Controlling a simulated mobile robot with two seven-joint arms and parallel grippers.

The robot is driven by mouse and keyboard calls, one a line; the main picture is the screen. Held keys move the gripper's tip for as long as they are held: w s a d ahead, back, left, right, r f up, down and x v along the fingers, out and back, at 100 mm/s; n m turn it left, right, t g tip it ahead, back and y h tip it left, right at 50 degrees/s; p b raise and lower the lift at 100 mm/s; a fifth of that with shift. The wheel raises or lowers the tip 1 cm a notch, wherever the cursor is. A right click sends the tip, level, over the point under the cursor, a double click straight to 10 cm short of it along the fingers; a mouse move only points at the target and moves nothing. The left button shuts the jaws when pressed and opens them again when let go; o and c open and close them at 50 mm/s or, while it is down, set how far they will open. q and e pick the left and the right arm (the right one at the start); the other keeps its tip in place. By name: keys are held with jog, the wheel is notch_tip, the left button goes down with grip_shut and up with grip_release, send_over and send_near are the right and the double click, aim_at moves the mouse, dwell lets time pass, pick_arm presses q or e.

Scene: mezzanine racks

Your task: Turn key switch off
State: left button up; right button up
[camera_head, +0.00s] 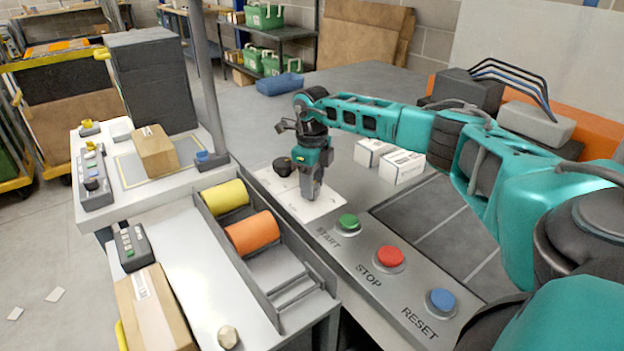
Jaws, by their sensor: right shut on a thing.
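My right gripper (311,192) points down at a pale plate (293,203) on the grey bench. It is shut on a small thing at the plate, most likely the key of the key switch. The fingers hide the key, so I cannot tell which way it is turned. A black round knob (284,168) sits at the plate's far left part, just left of the gripper. My left gripper is not in view.
Green START (348,223), red STOP (390,257) and blue RESET (440,301) buttons line the bench front. White boxes (400,167) stand behind, right of the gripper. A bin with yellow and orange rolls (252,232) lies to the left.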

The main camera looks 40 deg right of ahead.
jog(key=n, duration=0.3)
jog(key=shift+w+r, duration=0.1)
jog(key=shift+n, duration=0.5)
jog(key=o, duration=1.1)
jog(key=shift+c, duration=0.2)
notch_tip(320, 180, up, 13)
dwell(0.4)
